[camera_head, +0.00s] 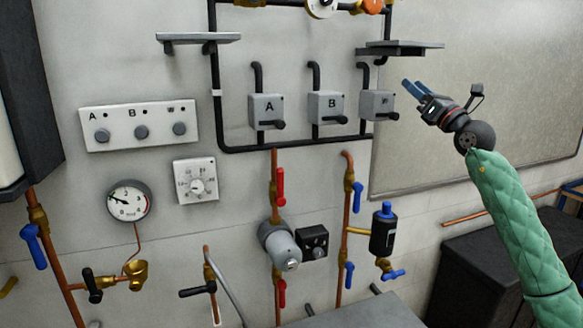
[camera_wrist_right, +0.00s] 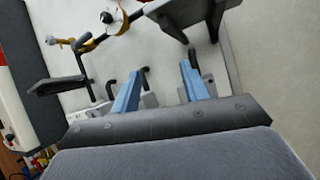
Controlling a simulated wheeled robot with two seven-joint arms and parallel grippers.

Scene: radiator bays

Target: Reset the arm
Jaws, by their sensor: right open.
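My right gripper (camera_head: 411,89) is in the upper right of the head view, at the end of my arm in a green quilted sleeve. Its blue fingers are apart with nothing between them. It is in front of the wall, just right of the rightmost grey lever box (camera_head: 377,104) and below the right grey shelf (camera_head: 405,48); I cannot tell the gap. In the right wrist view the two blue fingers (camera_wrist_right: 162,92) stand apart, pointing at the wall. My left gripper is not in view.
Lever boxes A (camera_head: 266,109) and B (camera_head: 326,106), a knob panel (camera_head: 139,124), a pressure gauge (camera_head: 130,201) and a thermostat dial (camera_head: 195,181) are on the wall. Copper pipes with red (camera_head: 281,187) and blue valve handles run below. A dark cabinet (camera_head: 470,262) stands lower right.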

